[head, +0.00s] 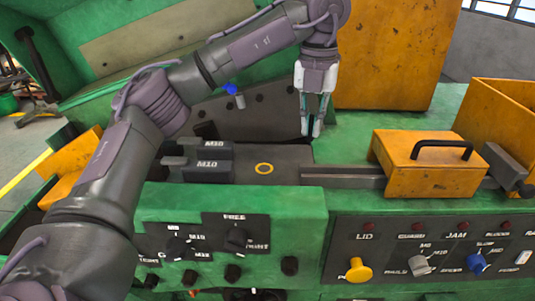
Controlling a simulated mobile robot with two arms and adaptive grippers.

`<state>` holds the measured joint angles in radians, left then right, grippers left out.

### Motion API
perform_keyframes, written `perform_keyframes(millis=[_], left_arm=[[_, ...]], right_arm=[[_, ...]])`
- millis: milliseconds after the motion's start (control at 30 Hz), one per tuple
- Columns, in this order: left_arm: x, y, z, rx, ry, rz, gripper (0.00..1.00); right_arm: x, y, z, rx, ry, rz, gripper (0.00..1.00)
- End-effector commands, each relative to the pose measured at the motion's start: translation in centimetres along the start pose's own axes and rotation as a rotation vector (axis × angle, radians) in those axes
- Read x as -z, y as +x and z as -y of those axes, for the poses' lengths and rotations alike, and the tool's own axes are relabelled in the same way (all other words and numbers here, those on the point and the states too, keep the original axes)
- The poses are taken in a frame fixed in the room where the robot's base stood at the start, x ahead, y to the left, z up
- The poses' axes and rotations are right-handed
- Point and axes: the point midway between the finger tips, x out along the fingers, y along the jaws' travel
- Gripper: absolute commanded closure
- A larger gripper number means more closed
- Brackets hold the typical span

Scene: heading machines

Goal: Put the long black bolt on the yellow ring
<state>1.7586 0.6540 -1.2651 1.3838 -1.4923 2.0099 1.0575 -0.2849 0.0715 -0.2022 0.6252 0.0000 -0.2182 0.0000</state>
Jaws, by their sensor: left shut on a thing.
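The yellow ring (264,168) is a thin circle on the dark flat plate in the middle of the machine, and nothing stands in it. My left gripper (312,128) points down above the back right edge of that plate, to the right of and behind the ring. It is shut on the long black bolt (311,112), which shows as a narrow dark shape between the fingers and is mostly hidden by them. My right gripper is out of view.
Dark blocks marked M10 (207,171) stand left of the ring. An orange cover with a black handle (427,165) sits at the right on a grey rail. Knobs and a yellow button (355,270) line the front panel. An orange box (398,50) rises behind.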

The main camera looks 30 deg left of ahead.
Motion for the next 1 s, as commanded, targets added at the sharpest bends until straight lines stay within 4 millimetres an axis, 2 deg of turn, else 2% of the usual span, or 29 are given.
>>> perform_keyframes(millis=[33,200,400,567,700,833,1000], left_arm=[[-0.1,0.7,-1.3,0.000,-0.005,-0.003,1.00],[-0.2,3.0,-5.3,0.000,-0.006,-0.004,1.00],[-0.4,5.0,-8.8,-0.001,-0.004,-0.001,1.00],[-0.4,5.8,-9.7,-0.001,-0.001,0.001,1.00],[-0.3,7.6,-9.8,-0.003,-0.001,-0.003,1.00],[-0.3,9.2,-9.8,-0.002,-0.001,-0.002,1.00],[-0.4,9.8,-9.7,0.001,-0.002,0.002,1.00]], right_arm=[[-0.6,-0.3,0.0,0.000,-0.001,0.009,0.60],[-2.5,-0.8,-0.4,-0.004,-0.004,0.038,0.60],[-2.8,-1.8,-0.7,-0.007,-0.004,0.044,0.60],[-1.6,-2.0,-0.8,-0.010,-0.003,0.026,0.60],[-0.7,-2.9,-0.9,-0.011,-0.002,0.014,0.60],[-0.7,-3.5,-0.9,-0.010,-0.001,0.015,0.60],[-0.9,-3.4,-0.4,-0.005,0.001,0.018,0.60]])
